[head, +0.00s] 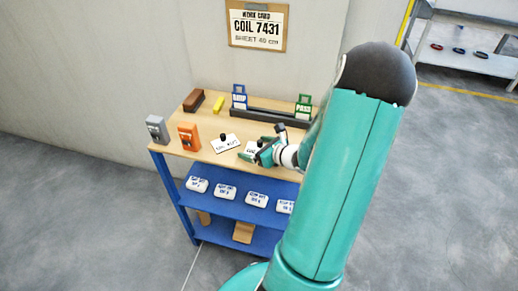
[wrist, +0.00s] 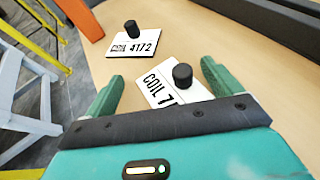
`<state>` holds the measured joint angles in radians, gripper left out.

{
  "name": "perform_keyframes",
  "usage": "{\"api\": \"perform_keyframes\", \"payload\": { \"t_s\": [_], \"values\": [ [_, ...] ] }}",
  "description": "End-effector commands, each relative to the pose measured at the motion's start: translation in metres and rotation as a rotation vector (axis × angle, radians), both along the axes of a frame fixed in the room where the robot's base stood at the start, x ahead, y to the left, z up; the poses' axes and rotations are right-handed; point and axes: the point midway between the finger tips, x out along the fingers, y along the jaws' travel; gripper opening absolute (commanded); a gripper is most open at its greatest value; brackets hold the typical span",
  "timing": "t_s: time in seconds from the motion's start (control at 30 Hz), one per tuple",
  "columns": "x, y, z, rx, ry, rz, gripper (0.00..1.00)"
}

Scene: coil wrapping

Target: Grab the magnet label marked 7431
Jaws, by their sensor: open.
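A white label (wrist: 158,93) with a black knob (wrist: 183,76) lies on the wooden tabletop. It reads "COIL 7"; the rest of its number is hidden behind my gripper. My gripper (wrist: 163,74) is open, with one green finger on each side of this label and nothing held. In the head view my gripper (head: 262,151) is low over the table at this label (head: 250,147). A second white label (wrist: 131,44) with a black knob, reading about "COIL 4172", lies farther off to the left; it also shows in the head view (head: 226,145).
A work card (head: 257,24) on the wall reads "COIL 7431". An orange device (head: 189,137) and a grey device (head: 157,130) stand at the table's left. A dark rack (head: 270,119) with blue and green tags is behind. White blocks (head: 256,200) lie on the blue shelf.

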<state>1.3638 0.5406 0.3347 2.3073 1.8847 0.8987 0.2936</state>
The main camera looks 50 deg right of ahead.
Motion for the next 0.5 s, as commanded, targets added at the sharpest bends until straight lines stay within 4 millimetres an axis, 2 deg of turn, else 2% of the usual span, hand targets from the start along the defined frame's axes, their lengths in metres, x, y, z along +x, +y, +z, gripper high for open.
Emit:
{"api": "perform_keyframes", "payload": {
  "t_s": [0.13, 0.37, 0.5],
  "values": [
    [-0.0004, -0.0001, 0.0002, 0.0, 0.0, 0.0, 0.91],
    [-0.0006, -0.0001, 0.0001, 0.0, 0.0, 0.0, 0.46],
    [-0.0008, -0.0001, -0.0001, 0.0, 0.001, -0.001, 0.43]
  ]
}}
